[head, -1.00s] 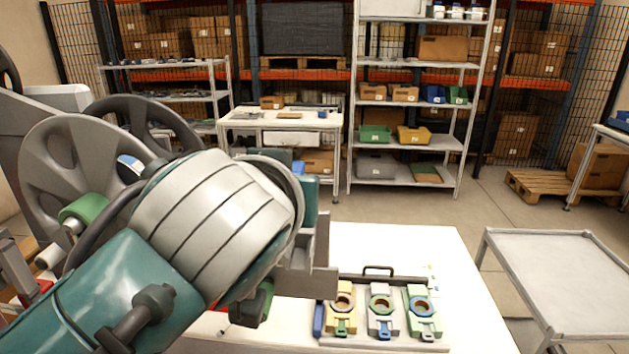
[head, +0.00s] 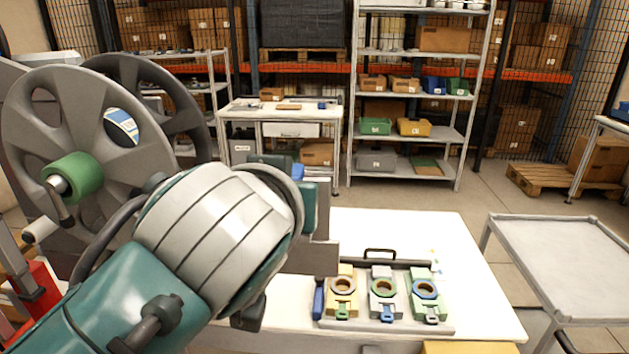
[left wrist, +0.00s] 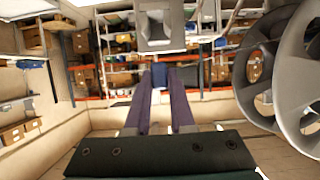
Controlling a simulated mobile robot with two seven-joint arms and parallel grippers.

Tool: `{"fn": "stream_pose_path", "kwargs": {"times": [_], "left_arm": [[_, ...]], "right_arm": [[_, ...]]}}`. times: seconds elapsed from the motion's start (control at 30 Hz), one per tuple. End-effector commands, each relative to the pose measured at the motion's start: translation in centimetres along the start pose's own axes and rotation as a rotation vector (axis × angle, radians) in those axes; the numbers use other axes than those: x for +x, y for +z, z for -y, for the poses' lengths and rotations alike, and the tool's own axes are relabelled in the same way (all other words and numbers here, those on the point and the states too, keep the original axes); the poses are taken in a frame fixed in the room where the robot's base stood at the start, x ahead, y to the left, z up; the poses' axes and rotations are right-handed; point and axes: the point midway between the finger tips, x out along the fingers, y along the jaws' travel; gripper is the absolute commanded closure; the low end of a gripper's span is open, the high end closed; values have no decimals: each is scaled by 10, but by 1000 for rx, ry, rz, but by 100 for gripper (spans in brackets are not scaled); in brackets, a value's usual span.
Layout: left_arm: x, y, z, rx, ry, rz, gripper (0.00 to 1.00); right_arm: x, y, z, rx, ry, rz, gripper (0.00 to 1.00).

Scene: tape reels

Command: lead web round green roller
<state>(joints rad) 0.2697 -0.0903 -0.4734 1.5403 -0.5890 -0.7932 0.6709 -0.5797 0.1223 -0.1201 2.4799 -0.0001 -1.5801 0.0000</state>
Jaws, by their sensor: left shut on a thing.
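The green roller (head: 75,178) sticks out on a metal shaft in front of the grey spoked reel (head: 45,120) at the left of the head view. My left arm crosses the lower left, to the right of the roller, and its wrist hides most of the gripper. In the left wrist view the two long fingers of my left gripper (left wrist: 160,80) come together on a small dark blue piece, perhaps the web's end. Grey reels (left wrist: 297,85) stand at the right there. I cannot make out a stretch of web. My right gripper is not in view.
A white table (head: 440,240) carries a tray of yellow, grey and green fixtures (head: 384,290) with rings. A grey cart (head: 565,255) stands at the right. A second dark reel (head: 180,85) is behind the first. Shelves and a workbench line the back, with open floor before them.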

Motion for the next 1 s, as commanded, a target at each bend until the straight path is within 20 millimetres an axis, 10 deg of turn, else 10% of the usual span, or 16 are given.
{"fn": "stream_pose_path", "kwargs": {"times": [1.0], "left_arm": [[13,32,0,-11,5,0,100]], "right_arm": [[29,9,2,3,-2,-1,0]]}}
